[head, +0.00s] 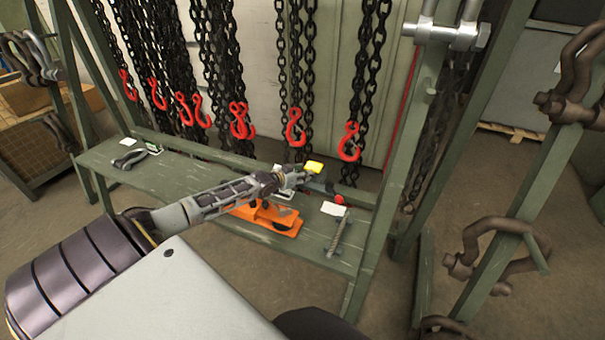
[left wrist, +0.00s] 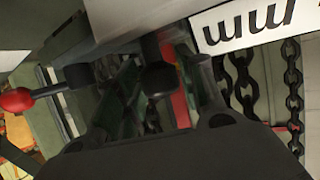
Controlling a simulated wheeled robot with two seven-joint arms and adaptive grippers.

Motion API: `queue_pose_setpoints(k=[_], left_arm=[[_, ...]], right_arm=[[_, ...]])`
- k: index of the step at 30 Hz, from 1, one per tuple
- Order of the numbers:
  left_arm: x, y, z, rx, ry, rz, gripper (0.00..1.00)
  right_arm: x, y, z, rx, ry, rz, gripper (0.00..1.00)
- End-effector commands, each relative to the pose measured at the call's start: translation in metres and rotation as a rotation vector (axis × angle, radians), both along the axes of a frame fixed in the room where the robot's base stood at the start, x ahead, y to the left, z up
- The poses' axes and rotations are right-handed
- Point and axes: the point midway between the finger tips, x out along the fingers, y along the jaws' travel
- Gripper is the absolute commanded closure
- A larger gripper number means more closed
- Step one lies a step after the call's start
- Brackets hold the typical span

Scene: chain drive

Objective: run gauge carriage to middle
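In the left wrist view the red ball knob (left wrist: 16,100) sits on a black rod at the left. A white plate marked "mm" (left wrist: 243,25) is at the top right, and a black knob (left wrist: 160,80) is near the middle. My left fingers (left wrist: 165,72) look apart, with the black knob between them or just beyond; contact cannot be told. The gauge carriage itself is not clearly made out. My right gripper is not in view.
An orange tool (head: 268,217) lies on the green bench (head: 175,177) under my left arm. A rod-shaped item (head: 338,236) and white card (head: 333,209) are to the right. Black chains with red hooks (head: 295,128) hang behind. Green frame posts stand at right.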

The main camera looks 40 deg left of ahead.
Motion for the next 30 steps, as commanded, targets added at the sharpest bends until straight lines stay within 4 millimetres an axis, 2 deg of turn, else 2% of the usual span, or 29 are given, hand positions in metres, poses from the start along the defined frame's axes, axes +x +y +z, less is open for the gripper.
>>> queue_pose_setpoints(k=[9, 19, 30], left_arm=[[0.001, 0.0, 0.003, -0.001, -0.007, -0.001, 0.59], [-0.005, 0.0, 0.006, -0.002, -0.006, -0.001, 0.59], [-0.022, 0.001, 0.012, 0.0, -0.005, -0.001, 0.59]], right_arm=[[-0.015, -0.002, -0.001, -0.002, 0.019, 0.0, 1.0], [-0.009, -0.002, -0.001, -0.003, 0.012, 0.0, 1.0], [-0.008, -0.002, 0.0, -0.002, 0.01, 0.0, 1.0]])
